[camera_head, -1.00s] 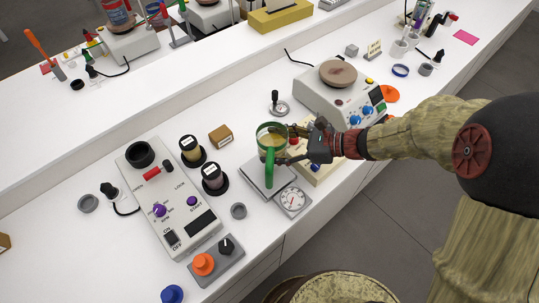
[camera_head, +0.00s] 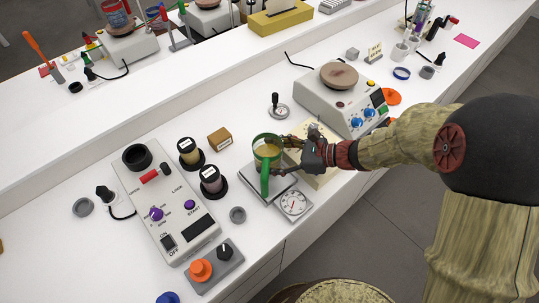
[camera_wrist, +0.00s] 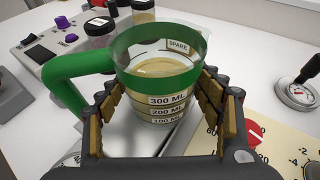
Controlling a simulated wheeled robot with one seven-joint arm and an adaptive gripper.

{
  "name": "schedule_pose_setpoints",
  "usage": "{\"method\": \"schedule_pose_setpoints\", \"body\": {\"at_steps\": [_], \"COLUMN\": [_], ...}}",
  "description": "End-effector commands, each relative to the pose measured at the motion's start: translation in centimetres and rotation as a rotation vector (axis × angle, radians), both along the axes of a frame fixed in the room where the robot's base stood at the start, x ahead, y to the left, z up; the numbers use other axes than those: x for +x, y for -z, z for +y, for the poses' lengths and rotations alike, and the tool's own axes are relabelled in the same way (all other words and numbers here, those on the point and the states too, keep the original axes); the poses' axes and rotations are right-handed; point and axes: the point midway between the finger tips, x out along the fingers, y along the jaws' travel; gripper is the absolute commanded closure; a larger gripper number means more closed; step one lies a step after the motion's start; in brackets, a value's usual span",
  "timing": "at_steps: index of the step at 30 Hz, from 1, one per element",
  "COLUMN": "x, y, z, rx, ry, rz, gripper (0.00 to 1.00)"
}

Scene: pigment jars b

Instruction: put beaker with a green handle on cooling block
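The clear beaker with a green rim and green handle (camera_head: 266,153) is upright, with pale yellow contents. It also shows in the wrist view (camera_wrist: 160,75), with volume marks on its side. My gripper (camera_head: 284,150) comes from the right, its fingers on both sides of the beaker, and appears shut on it. The beaker is over a flat silver block (camera_head: 282,186) with a round dial (camera_head: 294,203) at its front, which looks like the cooling block. I cannot tell whether the beaker's base touches it. The beaker and gripper hide part of the block.
A cream panel box (camera_head: 322,178) lies under my gripper. Two lidded jars (camera_head: 211,180) and a small brown box (camera_head: 219,139) stand left of the beaker. A grey control unit (camera_head: 170,215) is farther left. A hotplate (camera_head: 338,105) stands behind right.

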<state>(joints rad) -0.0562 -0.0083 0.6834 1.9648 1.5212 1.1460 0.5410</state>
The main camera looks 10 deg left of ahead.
Motion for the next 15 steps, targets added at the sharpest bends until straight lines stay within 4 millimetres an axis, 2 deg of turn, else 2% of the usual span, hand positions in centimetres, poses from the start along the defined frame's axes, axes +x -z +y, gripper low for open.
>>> {"method": "schedule_pose_setpoints", "body": {"at_steps": [7,15], "x": [0.01,0.01], "y": [-0.05,-0.08], "z": [0.0,0.0], "rx": [0.0,0.0], "ry": [0.0,0.0], "rz": [-0.001,-0.001], "gripper": [0.18,0.18]}}
